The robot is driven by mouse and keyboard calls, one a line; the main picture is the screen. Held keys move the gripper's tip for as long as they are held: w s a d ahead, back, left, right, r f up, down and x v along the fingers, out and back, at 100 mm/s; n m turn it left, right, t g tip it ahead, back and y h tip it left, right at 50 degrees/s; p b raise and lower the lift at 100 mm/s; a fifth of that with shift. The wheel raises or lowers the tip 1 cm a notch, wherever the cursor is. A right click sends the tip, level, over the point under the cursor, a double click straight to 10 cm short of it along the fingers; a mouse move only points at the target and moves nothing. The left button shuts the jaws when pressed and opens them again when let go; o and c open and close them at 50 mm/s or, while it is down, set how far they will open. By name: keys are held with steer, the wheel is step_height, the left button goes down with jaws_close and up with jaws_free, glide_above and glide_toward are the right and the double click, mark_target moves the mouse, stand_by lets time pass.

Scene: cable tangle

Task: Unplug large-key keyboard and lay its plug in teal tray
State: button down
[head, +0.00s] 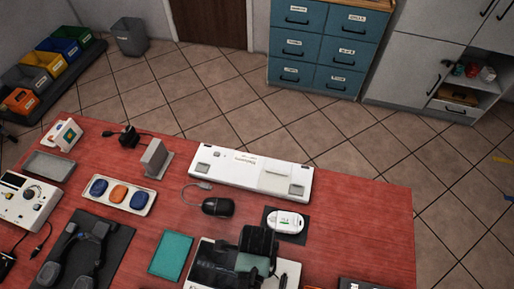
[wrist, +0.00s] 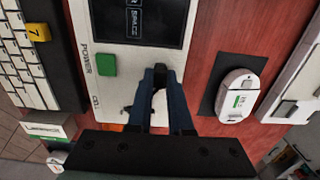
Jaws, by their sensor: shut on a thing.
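In the wrist view my gripper (wrist: 160,78) is shut on a small dark piece, seemingly a plug (wrist: 159,100), mostly hidden between the dark blue fingers. It is over the lower edge of a white box (wrist: 128,65) with a screen, a green button and the word POWER. I cannot tell whether the piece is still seated in the box. A keyboard (wrist: 24,62) with pale keys and a yellow 7 key lies at the left. In the head view a flat teal rectangle (head: 171,255), possibly the teal tray, lies left of my arm; its rim is unclear.
A white slab (head: 250,172) lies along the far side of the red table (head: 345,205). A black mouse (head: 218,207) and a white mouse (head: 285,221) lie before it.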

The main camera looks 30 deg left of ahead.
steer(key=shift+r+p, duration=1.45)
steer(key=shift+p, duration=0.2)
steer(key=c, duration=1.5)
jaws_free()
jaws_close()
